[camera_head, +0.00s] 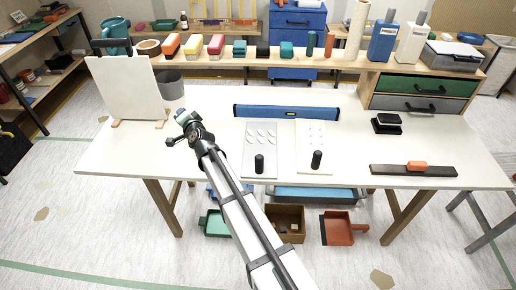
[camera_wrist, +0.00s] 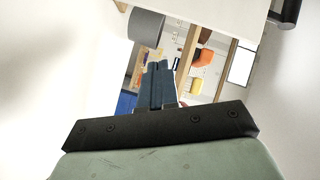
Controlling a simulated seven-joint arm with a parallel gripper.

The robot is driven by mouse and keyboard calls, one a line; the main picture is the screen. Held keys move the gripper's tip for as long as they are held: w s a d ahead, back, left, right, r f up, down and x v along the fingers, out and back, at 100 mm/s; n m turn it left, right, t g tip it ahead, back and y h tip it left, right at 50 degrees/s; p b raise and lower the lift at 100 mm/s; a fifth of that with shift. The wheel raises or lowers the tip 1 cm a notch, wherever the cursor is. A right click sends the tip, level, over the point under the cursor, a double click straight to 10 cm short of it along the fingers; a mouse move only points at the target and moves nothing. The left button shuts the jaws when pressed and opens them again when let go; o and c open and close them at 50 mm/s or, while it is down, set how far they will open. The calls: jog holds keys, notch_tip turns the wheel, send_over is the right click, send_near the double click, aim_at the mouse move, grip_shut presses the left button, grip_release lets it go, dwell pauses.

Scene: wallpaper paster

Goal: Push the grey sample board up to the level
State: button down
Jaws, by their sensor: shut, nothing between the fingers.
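The grey sample board (camera_head: 260,140) lies flat on the table, with pale oval samples on it and a black upright knob (camera_head: 259,163) near its front end. The blue level (camera_head: 286,112) lies crosswise just behind it. I cannot tell if the board's far edge touches the level. My gripper (camera_head: 181,117) is above the table, to the left of the grey board and apart from it. In the wrist view its two blue-grey fingers (camera_wrist: 160,85) are together with nothing between them.
A cream board (camera_head: 313,140) with a black knob (camera_head: 317,159) lies right of the grey one. A white panel (camera_head: 126,88) and a grey roll (camera_head: 170,84) stand at the left. A dark strip with an orange block (camera_head: 417,166) and a black block (camera_head: 387,123) lie right.

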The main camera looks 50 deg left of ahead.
aim_at(258, 156)
jog(key=w+d+f+n+g+h, duration=0.1)
jog(key=w+d+h, duration=0.1)
jog(key=w+h, duration=0.1)
jog(key=w+d+f+n+g+h, duration=0.1)
jog(key=w+d+f+n+h, duration=0.1)
jog(key=w+h, duration=0.1)
jog(key=w+d+f+n+g+h, duration=0.1)
jog(key=w+d+n+g+h, duration=0.1)
jog(key=w+h, duration=0.1)
jog(key=shift+w+d+f, duration=0.25)
jog(key=shift+d+f, duration=0.05)
jog(key=shift+d, duration=0.1)
jog(key=w+d+r+h, duration=0.2)
jog(key=w+d+h, duration=0.25)
jog(key=d, duration=0.35)
jog(key=w+d+r+h, duration=0.2)
jog(key=w+d+h, duration=0.2)
jog(key=w+d, duration=0.3)
jog(key=s+d, duration=0.2)
jog(key=s, duration=0.1)
jog(key=s+d, duration=0.3)
jog(key=s, duration=0.1)
jog(key=s+d, duration=0.3)
jog(key=shift+s+d+f, duration=0.15)
jog(key=shift+s+f, duration=0.15)
jog(key=shift+s, duration=0.05)
jog(key=shift+f, duration=0.8)
jog(key=shift+f, duration=0.1)
